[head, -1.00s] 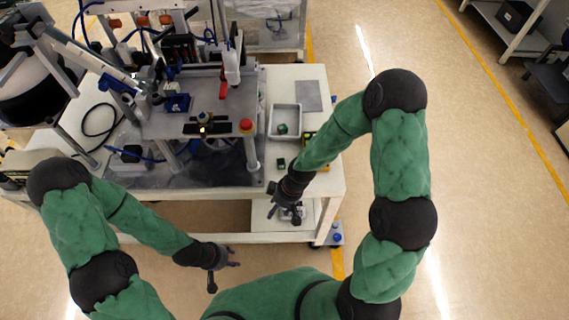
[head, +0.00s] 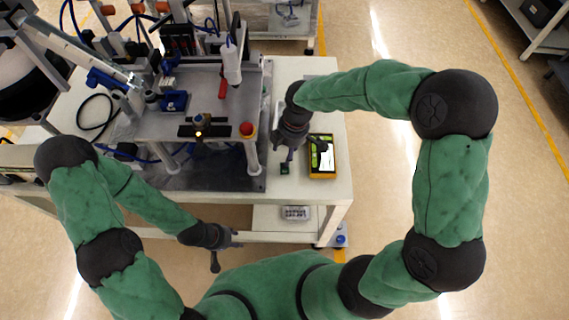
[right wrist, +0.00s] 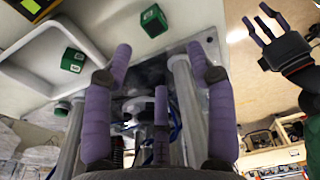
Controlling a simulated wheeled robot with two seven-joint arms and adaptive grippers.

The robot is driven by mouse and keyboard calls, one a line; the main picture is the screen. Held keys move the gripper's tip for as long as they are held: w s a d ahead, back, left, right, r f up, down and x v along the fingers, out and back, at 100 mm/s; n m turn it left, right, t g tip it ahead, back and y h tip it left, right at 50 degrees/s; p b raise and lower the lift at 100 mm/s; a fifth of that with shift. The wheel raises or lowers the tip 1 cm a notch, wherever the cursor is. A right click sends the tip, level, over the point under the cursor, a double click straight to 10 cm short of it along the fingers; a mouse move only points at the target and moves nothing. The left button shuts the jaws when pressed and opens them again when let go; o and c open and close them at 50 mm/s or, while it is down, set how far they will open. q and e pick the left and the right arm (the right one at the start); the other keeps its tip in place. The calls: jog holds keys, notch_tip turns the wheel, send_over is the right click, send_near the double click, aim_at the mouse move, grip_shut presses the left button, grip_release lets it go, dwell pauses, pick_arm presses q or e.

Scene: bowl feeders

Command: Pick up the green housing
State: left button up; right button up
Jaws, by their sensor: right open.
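A small dark green housing (head: 284,168) lies on the white table near its front edge, just below my right gripper (head: 286,155) in the head view. In the right wrist view a green block (right wrist: 153,20) lies on the table beyond the fingertips. A second green block (right wrist: 73,59) is in the white tray (right wrist: 22,72). My right gripper (right wrist: 160,62) is open with nothing between its purple fingers. My left gripper (head: 226,250) is open and empty in front of the table; it also shows in the right wrist view (right wrist: 262,25).
A yellow device with a screen (head: 322,157) lies right of my right gripper. The bowl-feeder machine's metal plate (head: 215,170) and post (head: 254,158) stand close to its left. A grey item (head: 295,212) sits on the lower shelf.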

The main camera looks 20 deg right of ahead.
aim_at(282, 167)
jog(key=f, duration=0.1)
jog(key=f+b, duration=0.1)
jog(key=f, duration=0.3)
jog(key=shift+a+f, duration=0.15)
jog(key=shift+a, duration=0.2)
jog(key=f+b, duration=0.2)
jog(key=f, duration=0.3)
jog(key=shift+w+f+b, duration=0.1)
jog(key=shift+w+b, duration=0.15)
jog(key=shift+b, duration=0.15)
jog(key=c, duration=0.9)
